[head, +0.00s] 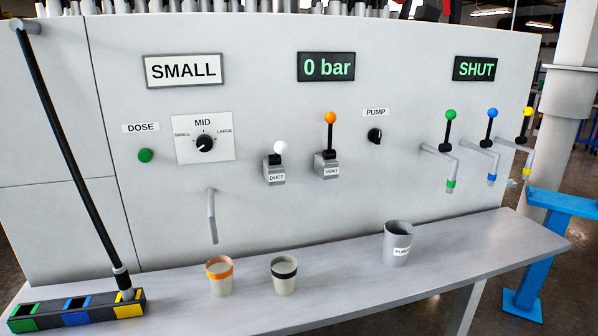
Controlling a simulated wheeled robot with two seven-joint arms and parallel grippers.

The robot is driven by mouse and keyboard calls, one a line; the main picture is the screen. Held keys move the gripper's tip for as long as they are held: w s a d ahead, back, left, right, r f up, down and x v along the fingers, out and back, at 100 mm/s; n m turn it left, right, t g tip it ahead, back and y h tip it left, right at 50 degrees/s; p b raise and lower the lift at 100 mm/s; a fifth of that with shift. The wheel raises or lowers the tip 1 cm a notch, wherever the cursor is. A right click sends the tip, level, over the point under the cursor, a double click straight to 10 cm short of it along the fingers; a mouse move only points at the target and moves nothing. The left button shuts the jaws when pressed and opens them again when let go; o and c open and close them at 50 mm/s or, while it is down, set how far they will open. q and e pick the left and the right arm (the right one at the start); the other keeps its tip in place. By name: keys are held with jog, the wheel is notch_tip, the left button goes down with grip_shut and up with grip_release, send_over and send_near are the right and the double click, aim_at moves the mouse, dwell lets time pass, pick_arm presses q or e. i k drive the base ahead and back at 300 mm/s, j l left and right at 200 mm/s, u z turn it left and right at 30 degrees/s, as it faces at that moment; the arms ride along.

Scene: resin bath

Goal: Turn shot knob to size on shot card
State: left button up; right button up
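The shot knob (205,143) is a small black dial on a white plate (189,150) at the left of the grey panel. Its scale reads SMALL at left, MID at top and LARGE at right. A light mark shows on the knob, but it is too small to tell exactly which size it points to. The shot card (183,70) above it reads SMALL. Neither of my grippers is in view, and nothing touches the knob.
A black rod (70,150) slants down the left side to a box with green, blue and yellow slots (75,312). A spout (211,215) hangs below the knob. Two cups and a grey bucket (397,243) stand on the shelf (330,275). Levers and coloured taps are further right.

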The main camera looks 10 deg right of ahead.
aim_at(204, 143)
jog(key=i+j+z, duration=0.15)
jog(key=j+z, duration=0.2)
jog(key=j, duration=0.55)
jog(key=j+z, duration=0.4)
jog(key=j, duration=0.5)
